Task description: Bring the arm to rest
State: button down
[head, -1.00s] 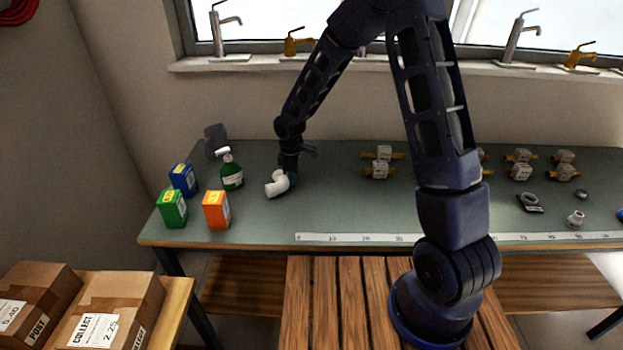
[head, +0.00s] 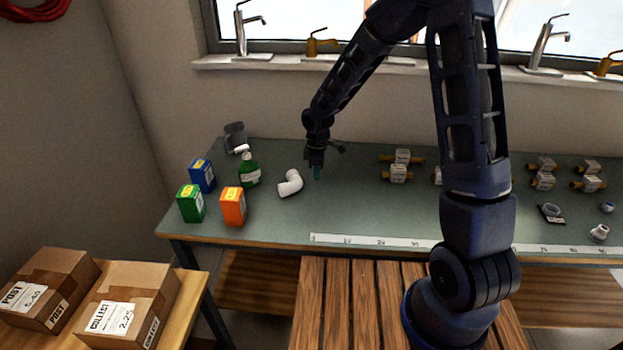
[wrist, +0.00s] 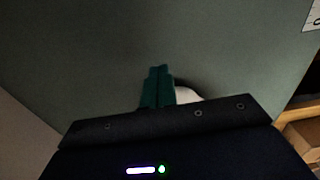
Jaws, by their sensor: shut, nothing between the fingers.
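My gripper (head: 316,173) points down over the green workbench (head: 370,215), just right of a white pipe elbow (head: 290,184). Its teal fingers are together with nothing between them, as the wrist view (wrist: 158,86) also shows. The elbow lies on the bench, apart from the fingers in the head view. In the wrist view a white piece (wrist: 186,95), most of it hidden behind my gripper body, shows beside the fingers.
Brass-ended valves (head: 398,173) lie to the right. A measuring strip (head: 380,241) runs along the front edge. Taps stand on the sill (head: 290,62).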

notch_tip(320, 180, up, 7)
jog(key=s+d+r+m+t, duration=0.15)
jog(key=d+r+m, duration=0.25)
jog(key=d+r, duration=0.5)
jog(key=s+d+r+m+t, duration=0.1)
jog(key=s+d+r+m, duration=0.25)
jog(key=d+r, duration=0.5)
jog(key=s+d+r+m+t, duration=0.1)
jog(key=s+d+r+m, duration=0.1)
jog(key=s+d+m, duration=0.3)
jog(key=s+d+r+m+t, duration=0.1)
jog(key=s+d+m, duration=0.4)
jog(key=s+d, duration=0.6)
jog(key=shift+d+r, duration=0.15)
jog(key=shift+r, duration=0.75)
